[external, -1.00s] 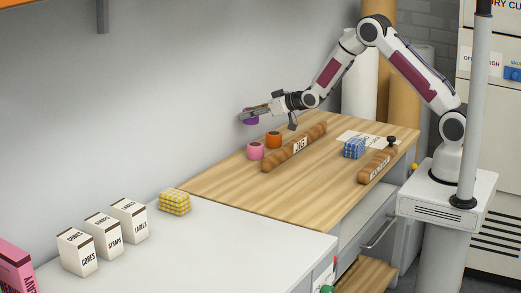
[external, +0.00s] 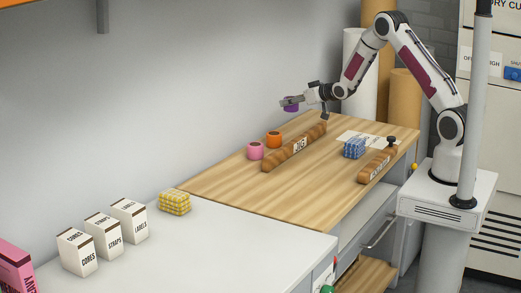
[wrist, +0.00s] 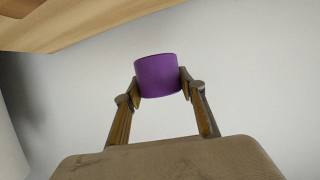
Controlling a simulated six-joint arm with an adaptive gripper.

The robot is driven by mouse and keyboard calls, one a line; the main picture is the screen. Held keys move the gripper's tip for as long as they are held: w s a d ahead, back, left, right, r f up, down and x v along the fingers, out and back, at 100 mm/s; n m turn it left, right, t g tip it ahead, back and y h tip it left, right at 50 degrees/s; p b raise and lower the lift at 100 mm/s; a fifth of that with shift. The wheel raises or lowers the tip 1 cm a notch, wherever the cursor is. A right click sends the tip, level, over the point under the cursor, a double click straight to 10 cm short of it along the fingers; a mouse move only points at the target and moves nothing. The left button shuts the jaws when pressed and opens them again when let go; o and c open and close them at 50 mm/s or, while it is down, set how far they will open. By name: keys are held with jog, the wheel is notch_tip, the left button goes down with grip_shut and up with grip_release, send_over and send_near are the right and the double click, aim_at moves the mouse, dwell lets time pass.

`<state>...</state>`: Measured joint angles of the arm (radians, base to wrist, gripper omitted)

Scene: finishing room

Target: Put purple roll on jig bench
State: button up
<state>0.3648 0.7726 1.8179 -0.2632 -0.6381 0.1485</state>
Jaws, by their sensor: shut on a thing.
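The purple roll (external: 291,105) is held in the air at the bench's wall side, above the height of the top. My gripper (external: 287,102) is shut on it. In the wrist view, the purple roll (wrist: 157,75) sits between the two fingertips (wrist: 160,87), with a pale surface behind it. The wood-topped bench (external: 275,195) carries a long brown bar labelled JIG (external: 272,163) and a second labelled brown bar (external: 366,176) at the right. The second label is too small to read.
A pink roll (external: 255,152) and an orange roll (external: 273,139) stand behind the JIG bar. A blue patterned block (external: 354,148) is between the bars. The bench front is clear. A white counter (external: 230,250) adjoins at left, with white boxes (external: 103,229) and a yellow checked block (external: 175,202).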

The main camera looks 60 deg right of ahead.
jog(key=shift+f, duration=0.1)
jog(key=shift+f, duration=3.05)
jog(key=shift+f, duration=1.85)
jog(key=shift+f, duration=0.15)
jog(key=o, duration=1.1)
jog(key=shift+o, duration=0.2)
jog(key=shift+s, duration=0.1)
